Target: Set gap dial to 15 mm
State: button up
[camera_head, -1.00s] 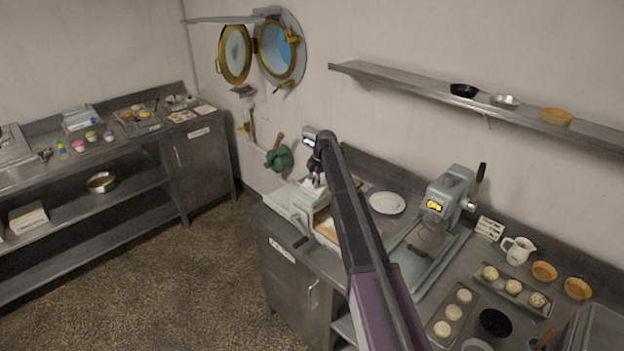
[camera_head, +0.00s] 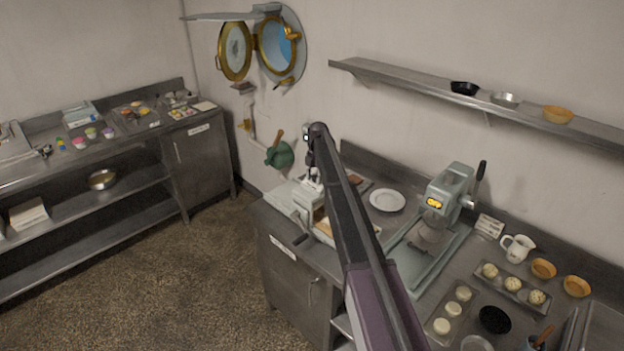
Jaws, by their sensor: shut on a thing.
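A pale dough sheeter (camera_head: 303,204) stands at the left end of the right-hand counter, beside my arm. My gripper (camera_head: 313,176) points down at the top of this machine, where the gap dial is. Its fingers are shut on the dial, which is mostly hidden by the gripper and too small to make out. The dial's marks and its setting cannot be read. My arm crosses in front and hides the right part of the machine.
A white plate (camera_head: 387,200) and a pale green press (camera_head: 446,199) stand right of my arm. Farther right are a white jug (camera_head: 518,248) and dough trays. A wall shelf (camera_head: 416,85) runs above. A green object (camera_head: 279,155) hangs on the wall behind the sheeter.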

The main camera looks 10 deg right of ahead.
jog(key=shift+s+d, duration=0.1)
jog(key=o, duration=1.2)
jog(key=shift+c, duration=0.2)
jog(key=shift+r, duration=0.1)
